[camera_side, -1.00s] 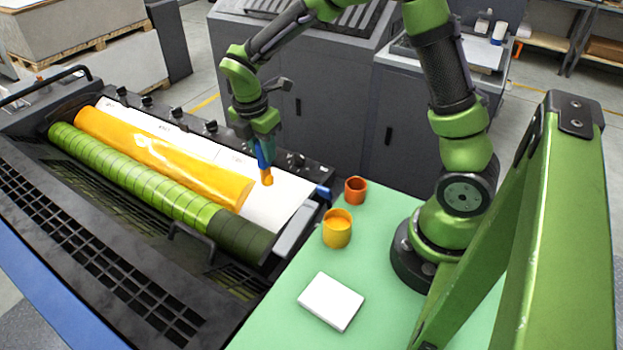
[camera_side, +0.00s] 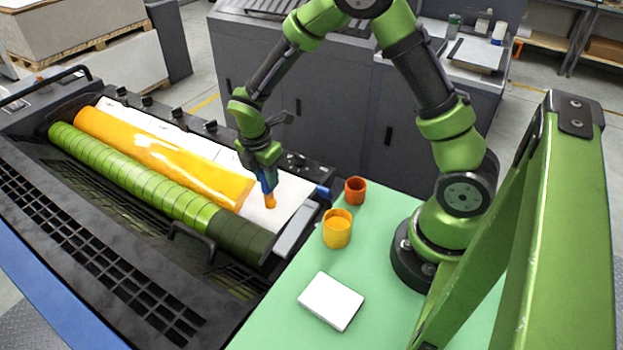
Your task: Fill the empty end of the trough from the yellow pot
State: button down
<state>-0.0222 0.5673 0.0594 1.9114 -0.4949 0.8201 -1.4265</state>
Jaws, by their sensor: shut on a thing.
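The trough is a long tray along the press. Yellow ink (camera_side: 165,155) fills most of it, and its right end (camera_side: 290,198) is bare white. My gripper (camera_side: 266,168) is shut on a blue tool (camera_side: 268,182) whose lower end (camera_side: 270,202) is coated in yellow-orange. The tool points down over the bare end, just right of the ink's edge; I cannot tell whether its tip touches the surface. The yellow pot (camera_side: 338,230) stands upright on the green table, to the right of the trough, with yellow ink inside.
A smaller red-orange pot (camera_side: 355,190) stands behind the yellow pot. A white block (camera_side: 331,301) lies in front on the green table (camera_side: 275,320). A green roller (camera_side: 130,175) runs along the trough's near side. Knobs line its far side. A green frame (camera_side: 560,220) stands at right.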

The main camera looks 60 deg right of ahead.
jog(key=shift+s+d+f, duration=0.1)
jog(key=shift+f, duration=0.3)
dwell(1.1)
notch_tip(320, 180, up, 11)
jog(key=shift+f, duration=0.1)
dwell(0.7)
